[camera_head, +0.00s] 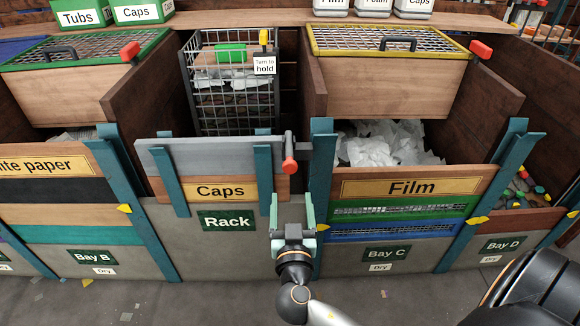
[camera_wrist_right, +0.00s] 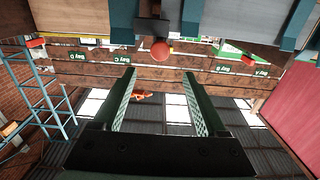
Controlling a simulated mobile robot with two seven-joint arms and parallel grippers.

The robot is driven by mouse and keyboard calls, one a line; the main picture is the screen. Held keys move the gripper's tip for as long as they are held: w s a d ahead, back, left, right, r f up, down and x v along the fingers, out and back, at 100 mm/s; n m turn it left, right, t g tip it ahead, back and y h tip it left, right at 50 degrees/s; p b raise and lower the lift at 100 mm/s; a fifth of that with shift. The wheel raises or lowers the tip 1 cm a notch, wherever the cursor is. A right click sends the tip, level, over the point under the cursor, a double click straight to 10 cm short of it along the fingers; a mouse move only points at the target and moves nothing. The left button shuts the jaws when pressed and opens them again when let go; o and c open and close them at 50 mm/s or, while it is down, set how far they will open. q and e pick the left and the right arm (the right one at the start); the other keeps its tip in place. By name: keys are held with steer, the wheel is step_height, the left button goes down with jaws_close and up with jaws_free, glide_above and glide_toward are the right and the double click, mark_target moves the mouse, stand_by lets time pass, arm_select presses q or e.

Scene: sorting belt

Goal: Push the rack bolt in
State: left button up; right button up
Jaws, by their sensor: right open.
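The rack bolt (camera_head: 290,152) is a dark grey rod with a red knob at its near end. It is at the right end of the grey board across the front of the Rack bay, in the head view. In the right wrist view its round red knob (camera_wrist_right: 160,50) shows just beyond the fingertips, roughly centred between them. My right gripper (camera_head: 291,203) is open and empty, with its fingers pointing up, below the knob and apart from it. It also shows open in the right wrist view (camera_wrist_right: 158,78). My left gripper is not in view.
Teal posts (camera_head: 321,150) flank the bay. The Film bay (camera_head: 410,188) is to the right, with white film inside. Open floor lies in front.

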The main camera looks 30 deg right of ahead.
mark_target(290, 169)
steer(key=p+x, duration=0.1)
steer(key=x, duration=1.1)
steer(key=shift+w+d+p, duration=0.1)
steer(key=shift+d+p, duration=0.05)
steer(key=shift+p, duration=0.2)
jaws_close()
stand_by(0.8)
